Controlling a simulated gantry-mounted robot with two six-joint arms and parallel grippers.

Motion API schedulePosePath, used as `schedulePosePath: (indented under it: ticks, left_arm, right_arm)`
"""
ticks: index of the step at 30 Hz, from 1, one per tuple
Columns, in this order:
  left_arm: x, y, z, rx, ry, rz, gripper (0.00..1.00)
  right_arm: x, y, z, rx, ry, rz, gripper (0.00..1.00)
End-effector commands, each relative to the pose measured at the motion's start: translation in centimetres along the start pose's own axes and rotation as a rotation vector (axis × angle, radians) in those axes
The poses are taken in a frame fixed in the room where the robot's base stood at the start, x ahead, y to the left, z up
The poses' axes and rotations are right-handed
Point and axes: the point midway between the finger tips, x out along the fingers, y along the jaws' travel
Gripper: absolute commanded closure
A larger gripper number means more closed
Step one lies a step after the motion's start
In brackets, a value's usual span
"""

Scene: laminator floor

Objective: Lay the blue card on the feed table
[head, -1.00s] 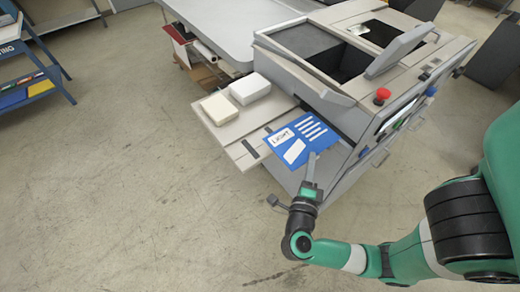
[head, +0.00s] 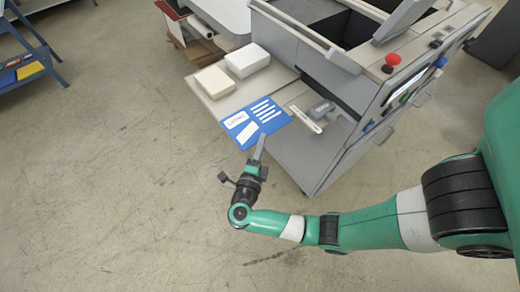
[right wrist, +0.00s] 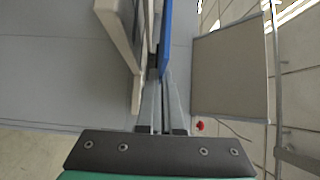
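The blue card (head: 245,133) has white panels and stripes and lies roughly flat at the front part of the feed table (head: 222,103). My right gripper (head: 262,141) is shut on the card's near edge. In the right wrist view the card (right wrist: 166,30) shows nearly edge-on beyond the close-set fingertips (right wrist: 163,82). A narrow gap appears between the card and the pale table edge (right wrist: 122,40) there, so the card seems held just above the table. The card hides part of the table. My left gripper is not in view.
A cream block (head: 215,82) and a white block (head: 247,61) stand on the table behind the card. A grey-and-white part (head: 308,117) lies right of the card. The laminator body (head: 325,150) rises at right, with a red button (head: 392,61). Open floor lies left.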

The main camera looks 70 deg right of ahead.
Motion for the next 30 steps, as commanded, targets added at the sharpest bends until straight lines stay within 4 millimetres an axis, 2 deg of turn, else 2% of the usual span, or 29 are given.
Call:
schedulePosePath:
  ticks: [7, 19, 24, 30]
  left_arm:
    - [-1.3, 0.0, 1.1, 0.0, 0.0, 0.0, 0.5]
    - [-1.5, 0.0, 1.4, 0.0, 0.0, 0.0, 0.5]
    - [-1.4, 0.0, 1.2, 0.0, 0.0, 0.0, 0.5]
    - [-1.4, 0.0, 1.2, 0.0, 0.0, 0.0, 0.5]
  right_arm:
    - [0.0, 3.5, 0.5, -0.002, 0.0, 0.0, 1.0]
    - [0.0, 4.0, 0.4, 0.0, 0.0, 0.0, 1.0]
    - [0.0, 3.9, 0.4, 0.0, 0.0, 0.0, 0.68]
    - [0.0, 3.9, 0.4, 0.0, 0.0, 0.0, 0.67]
